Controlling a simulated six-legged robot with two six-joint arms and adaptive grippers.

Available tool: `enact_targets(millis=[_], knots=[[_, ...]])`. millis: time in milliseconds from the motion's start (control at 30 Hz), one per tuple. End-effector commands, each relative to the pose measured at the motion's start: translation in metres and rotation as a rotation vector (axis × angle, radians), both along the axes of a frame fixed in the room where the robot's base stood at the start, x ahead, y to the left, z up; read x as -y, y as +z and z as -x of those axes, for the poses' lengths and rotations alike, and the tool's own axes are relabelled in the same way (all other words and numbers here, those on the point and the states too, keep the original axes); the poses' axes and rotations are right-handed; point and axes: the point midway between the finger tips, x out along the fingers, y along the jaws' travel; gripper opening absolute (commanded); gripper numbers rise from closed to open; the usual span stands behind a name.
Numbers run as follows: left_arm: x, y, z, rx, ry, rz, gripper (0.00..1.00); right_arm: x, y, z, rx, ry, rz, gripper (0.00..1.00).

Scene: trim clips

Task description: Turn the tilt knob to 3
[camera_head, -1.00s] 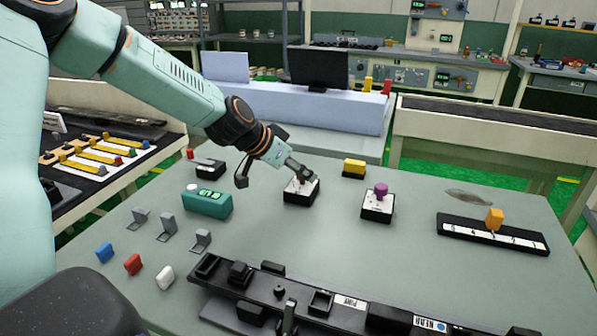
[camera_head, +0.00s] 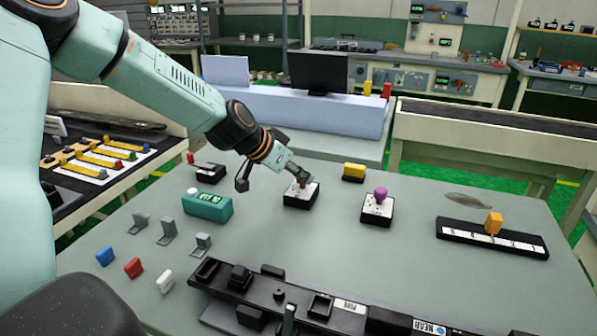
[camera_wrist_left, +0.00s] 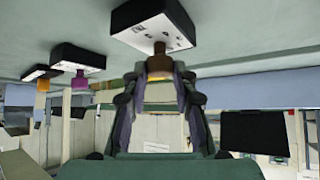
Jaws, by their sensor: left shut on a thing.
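A black box with a white dial face (camera_head: 300,201) stands mid-table and carries a brown knob (camera_wrist_left: 160,62). My left gripper (camera_head: 302,181) is shut on this knob from above, and its fingers hide most of it in the head view. The left wrist view shows the fingers around the knob and the dial face beyond (camera_wrist_left: 148,30). The dial marks are too small to read, so I cannot tell the setting or whether this is the tilt knob. A similar box to the right has a purple knob (camera_head: 381,193). My right gripper is not in view.
An orange slider (camera_head: 493,223) sits on a black scale at right. A teal display box (camera_head: 208,206) and a yellow block (camera_head: 354,171) stand nearby. A black rail (camera_head: 268,301) fills the front. Grey brackets and coloured blocks lie at left.

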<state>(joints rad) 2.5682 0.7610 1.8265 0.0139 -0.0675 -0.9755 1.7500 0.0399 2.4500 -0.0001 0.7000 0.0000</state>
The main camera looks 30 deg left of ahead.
Motion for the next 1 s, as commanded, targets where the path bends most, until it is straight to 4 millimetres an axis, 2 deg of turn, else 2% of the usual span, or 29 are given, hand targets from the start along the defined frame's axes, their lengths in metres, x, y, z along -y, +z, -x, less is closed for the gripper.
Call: enact_targets(millis=[367,700,1000], knots=[[0.003,0.003,0.002,-0.008,0.161,-0.004,0.0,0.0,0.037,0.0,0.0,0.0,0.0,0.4],[0.007,0.004,0.001,-0.006,0.428,-0.007,0.0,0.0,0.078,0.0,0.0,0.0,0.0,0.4],[0.008,0.003,0.0,-0.003,0.641,-0.004,0.0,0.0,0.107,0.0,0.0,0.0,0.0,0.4]])
